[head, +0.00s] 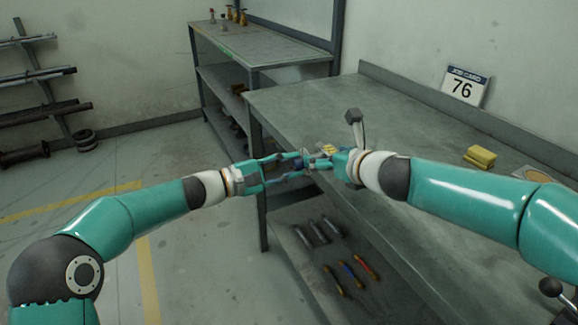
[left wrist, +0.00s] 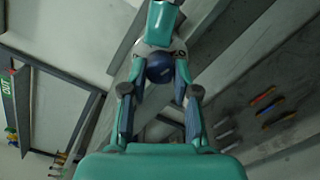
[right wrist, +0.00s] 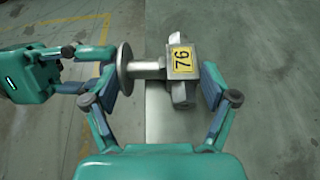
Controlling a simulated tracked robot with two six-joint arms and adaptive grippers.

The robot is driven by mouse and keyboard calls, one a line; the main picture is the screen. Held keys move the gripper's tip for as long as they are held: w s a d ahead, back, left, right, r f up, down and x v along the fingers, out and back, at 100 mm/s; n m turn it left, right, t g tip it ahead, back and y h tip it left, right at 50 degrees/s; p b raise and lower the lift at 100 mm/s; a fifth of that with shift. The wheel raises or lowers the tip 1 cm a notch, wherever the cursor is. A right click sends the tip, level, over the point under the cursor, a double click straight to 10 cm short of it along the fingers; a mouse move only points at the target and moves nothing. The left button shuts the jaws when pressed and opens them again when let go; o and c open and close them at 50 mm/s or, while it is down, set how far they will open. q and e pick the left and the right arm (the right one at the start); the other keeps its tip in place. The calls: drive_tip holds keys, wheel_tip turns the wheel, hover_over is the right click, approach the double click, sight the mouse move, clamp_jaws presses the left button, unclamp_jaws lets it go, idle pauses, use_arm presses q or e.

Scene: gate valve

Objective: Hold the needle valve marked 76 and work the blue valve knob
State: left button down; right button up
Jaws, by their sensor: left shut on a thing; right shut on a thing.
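The needle valve shows in the right wrist view as a silver body with a yellow 76 label (right wrist: 181,58) and a stem running left to a round disc (right wrist: 125,69). My right gripper (right wrist: 160,82) is shut on the valve, though exact finger contact is unclear. In the head view the right gripper (head: 325,160) holds it in the air beside the workbench. The dark blue knob (left wrist: 160,68) faces my left wrist camera. My left gripper (left wrist: 160,105) is shut on the knob, one finger on each side. In the head view the left gripper (head: 292,166) meets the right one.
A workbench (head: 300,105) stands behind the grippers, with a 76 job card (head: 463,87) and yellow blocks (head: 480,157) on it. Its lower shelf (head: 310,265) holds several tools. A second bench (head: 265,45) stands farther back. Open floor lies at left.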

use_arm(q)
drive_tip(key=shift+f+n, duration=0.15)
drive_tip(key=shift+n, duration=0.15)
drive_tip(key=shift+s+n, duration=0.1)
drive_tip(key=shift+n, duration=2.4)
drive_tip(key=c, duration=0.9)
unclamp_jaws()
drive_tip(key=shift+o, duration=0.2)
drive_tip(key=shift+a, duration=0.25)
drive_tip(key=v, duration=1.1)
drive_tip(key=shift+a, duration=0.2)
